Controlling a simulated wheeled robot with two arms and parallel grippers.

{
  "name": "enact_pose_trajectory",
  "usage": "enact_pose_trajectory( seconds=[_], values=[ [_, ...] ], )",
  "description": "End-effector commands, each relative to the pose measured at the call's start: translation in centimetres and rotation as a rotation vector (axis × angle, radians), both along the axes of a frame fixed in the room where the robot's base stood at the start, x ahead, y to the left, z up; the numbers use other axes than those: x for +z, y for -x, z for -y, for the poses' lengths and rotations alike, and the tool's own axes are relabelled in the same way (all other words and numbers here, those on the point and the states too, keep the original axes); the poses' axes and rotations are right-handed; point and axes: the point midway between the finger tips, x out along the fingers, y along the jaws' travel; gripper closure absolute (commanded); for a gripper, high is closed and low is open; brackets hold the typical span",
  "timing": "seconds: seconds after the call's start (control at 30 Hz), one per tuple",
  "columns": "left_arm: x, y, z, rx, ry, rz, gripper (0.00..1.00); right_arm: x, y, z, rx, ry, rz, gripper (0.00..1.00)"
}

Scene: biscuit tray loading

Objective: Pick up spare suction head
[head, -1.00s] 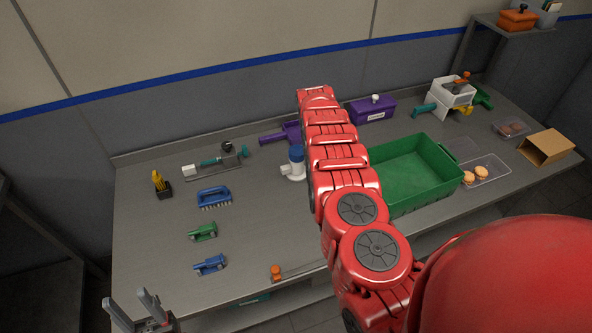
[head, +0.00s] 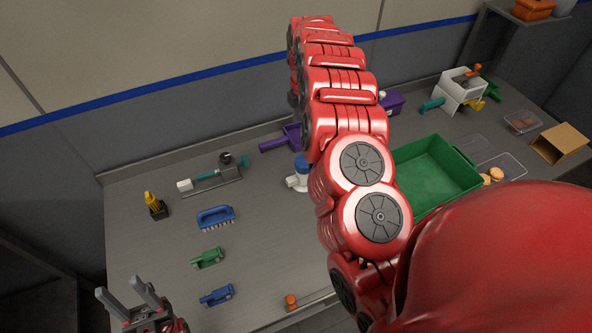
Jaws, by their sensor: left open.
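A small dark round piece (head: 226,159) stands at the back left of the bench, by a teal-handled tool (head: 208,174) with a white end block. It may be the spare suction head, but it is too small to tell. The tool lies on a thin grey plate (head: 228,178). My left gripper (head: 122,288) is at the lower left, by the bench's left front corner. It is open and empty, well apart from the dark piece. My right arm (head: 345,120) rises across the middle, and its gripper is not in view.
The bench (head: 140,235) holds a yellow item in a black holder (head: 156,207), a blue brush (head: 215,215), a green tool (head: 207,257) and a blue tool (head: 217,294). A blue-and-white item (head: 299,177) and a green crate (head: 436,175) are partly behind my right arm.

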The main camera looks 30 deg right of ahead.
Motion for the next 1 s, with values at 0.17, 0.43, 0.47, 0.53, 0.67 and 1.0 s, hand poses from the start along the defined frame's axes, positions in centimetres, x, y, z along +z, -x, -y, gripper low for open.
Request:
enact_pose_trajectory(
  seconds=[0.17, 0.43, 0.47, 0.53, 0.67, 1.0],
  values=[
    [-2.1, 0.0, 0.0, 0.0, 0.0, -0.001, 0.5, -2.9, 0.3, 0.2, -0.002, -0.002, -0.008, 0.0],
    [-6.7, 0.0, 0.0, 0.0, 0.0, -0.001, 0.5, -8.5, 0.1, 0.1, -0.001, -0.001, -0.003, 0.0],
    [-5.8, 0.0, 0.0, 0.0, 0.0, -0.002, 0.5, -8.7, 0.2, 0.0, -0.001, -0.002, -0.006, 0.0],
    [-5.4, 0.0, 0.0, 0.0, 0.0, 0.0, 0.5, -10.1, 0.3, 0.0, -0.001, -0.002, -0.008, 0.0],
    [-4.5, 0.0, 0.0, 0.0, 0.0, 0.0, 0.5, -11.3, 0.2, 0.0, 0.001, -0.002, -0.007, 0.0],
    [-3.3, 0.0, 0.0, 0.0, 0.0, 0.0, 0.5, -13.0, 0.3, 0.0, 0.0, -0.002, -0.006, 0.0]
  ],
)
